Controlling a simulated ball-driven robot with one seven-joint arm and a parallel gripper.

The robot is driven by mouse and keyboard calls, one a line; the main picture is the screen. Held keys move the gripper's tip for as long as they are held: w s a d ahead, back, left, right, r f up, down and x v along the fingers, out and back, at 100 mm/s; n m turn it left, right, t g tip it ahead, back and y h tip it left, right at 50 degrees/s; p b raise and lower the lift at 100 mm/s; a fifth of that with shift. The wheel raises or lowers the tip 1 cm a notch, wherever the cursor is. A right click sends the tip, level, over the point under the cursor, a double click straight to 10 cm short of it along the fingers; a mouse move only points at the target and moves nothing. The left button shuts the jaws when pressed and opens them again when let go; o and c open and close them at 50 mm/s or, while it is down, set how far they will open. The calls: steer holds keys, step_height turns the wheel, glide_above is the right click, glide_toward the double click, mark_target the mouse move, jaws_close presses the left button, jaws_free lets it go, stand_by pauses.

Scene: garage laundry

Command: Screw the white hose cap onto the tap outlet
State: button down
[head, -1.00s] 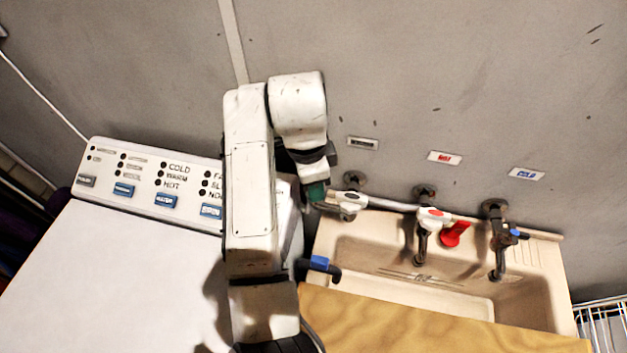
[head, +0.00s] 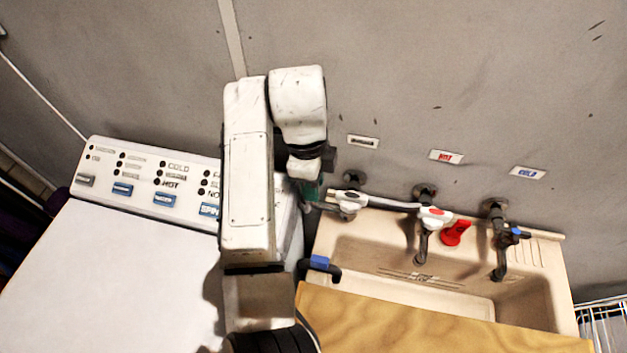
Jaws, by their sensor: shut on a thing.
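My gripper (head: 312,187) is at the left tap, at the far left end of the sink, and mostly hidden behind my own wrist. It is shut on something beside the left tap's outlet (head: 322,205). A dark green part shows at the fingertips. The white hose cap cannot be made out; my gripper and arm cover that spot. I cannot tell whether the cap touches or is threaded on the outlet. The left tap (head: 350,201) has a pale handle and sits below a grey wall label.
A middle tap (head: 432,216) with a red mark, a red piece (head: 455,232) and a right tap (head: 499,234) with blue stand over the beige sink (head: 350,226). A black hose end with a blue collar (head: 320,262) is below my gripper. The washing machine (head: 120,270) is at left.

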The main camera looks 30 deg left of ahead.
steer(key=shift+w+a+r+m, duration=0.15)
steer(key=shift+m, duration=0.15)
steer(key=c, duration=1.3)
jaws_free()
steer(key=shift+m, duration=0.3)
steer(key=o, duration=0.5)
steer(key=r, duration=0.7)
steer(key=a+r, duration=0.1)
steer(key=r, duration=0.2)
steer(key=shift+r, duration=0.25)
steer(key=shift+p, duration=0.3)
